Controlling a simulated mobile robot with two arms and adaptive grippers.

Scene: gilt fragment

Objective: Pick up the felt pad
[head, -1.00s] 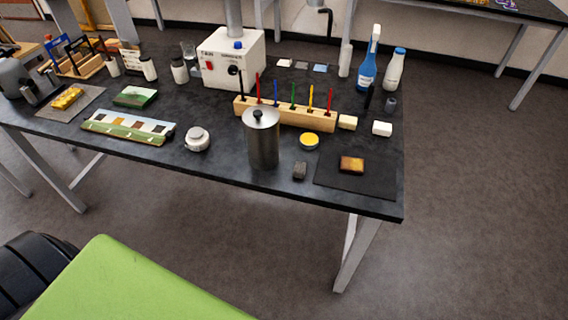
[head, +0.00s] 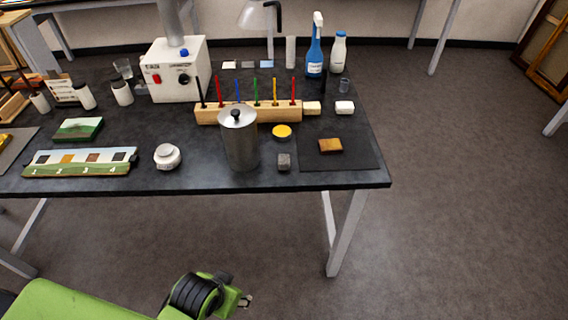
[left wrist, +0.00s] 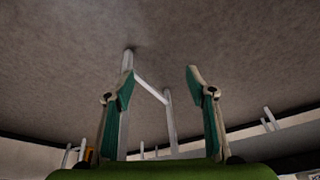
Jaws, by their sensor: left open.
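A small dark grey block (head: 284,161), which looks most like the felt pad, lies on the black table in the head view. It is between the metal canister and the dark mat, near the front edge. I cannot confirm its material. My left gripper (head: 244,301) is low in front of the table, well below and apart from the block. In the left wrist view my left gripper (left wrist: 160,75) is open, its teal-lined fingers wide apart with nothing between them. My right gripper is not in view.
The metal canister (head: 240,146) stands left of the block. A yellow-lidded tin (head: 282,132) is behind it. A dark mat (head: 352,161) with a gilt fragment (head: 330,145) lies to the right. A wooden rack (head: 208,115) holds several coloured sticks behind. Floor in front is clear.

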